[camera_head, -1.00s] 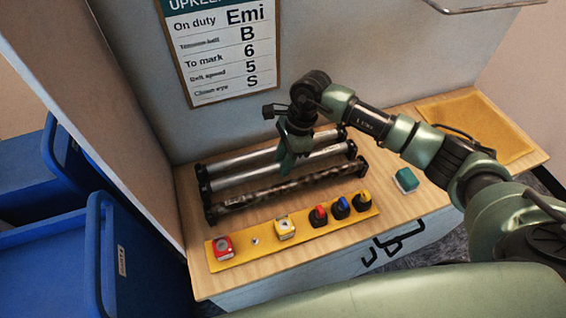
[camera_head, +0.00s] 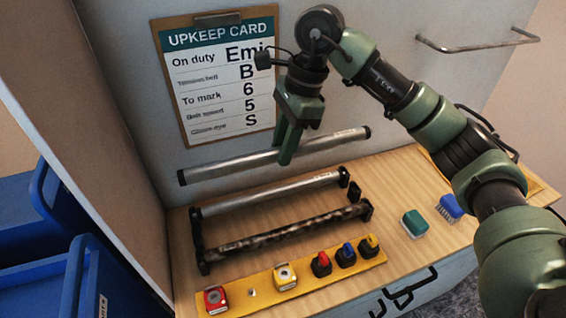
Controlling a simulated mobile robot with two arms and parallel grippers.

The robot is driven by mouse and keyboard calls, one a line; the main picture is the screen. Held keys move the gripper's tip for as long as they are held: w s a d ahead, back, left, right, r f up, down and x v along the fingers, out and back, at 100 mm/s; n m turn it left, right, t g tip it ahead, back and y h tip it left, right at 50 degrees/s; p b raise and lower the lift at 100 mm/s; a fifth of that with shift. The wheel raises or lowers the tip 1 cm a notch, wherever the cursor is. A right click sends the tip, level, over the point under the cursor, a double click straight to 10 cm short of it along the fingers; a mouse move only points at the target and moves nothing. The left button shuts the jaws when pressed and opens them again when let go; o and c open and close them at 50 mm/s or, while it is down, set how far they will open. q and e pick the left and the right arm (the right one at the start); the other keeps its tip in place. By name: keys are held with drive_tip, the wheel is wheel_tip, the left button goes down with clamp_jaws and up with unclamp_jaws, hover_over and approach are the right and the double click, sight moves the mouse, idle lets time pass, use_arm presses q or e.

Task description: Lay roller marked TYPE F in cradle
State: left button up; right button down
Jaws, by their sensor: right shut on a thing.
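My right gripper (camera_head: 290,150) is shut on a silver roller (camera_head: 225,168) with black ends. It holds the roller in the air above the back of the bench, slightly tilted, its right end higher in the picture. Below it stands a black cradle frame (camera_head: 196,240). One silver roller (camera_head: 270,194) lies at the frame's back and a dark, mottled roller (camera_head: 290,232) at its front. Small labels on the rollers are too small to read, so I cannot tell which is TYPE F. My left gripper is not in view.
A yellow panel (camera_head: 318,284) with buttons and knobs runs along the front. A green brush (camera_head: 414,223) and a blue brush (camera_head: 450,206) lie at the right. An upkeep card (camera_head: 215,75) hangs on the back wall. Blue bins (camera_head: 60,255) stand at the left.

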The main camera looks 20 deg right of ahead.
sight(276, 149)
drive_tip(key=shift+r+p, duration=1.25)
drive_tip(key=shift+r, duration=1.2)
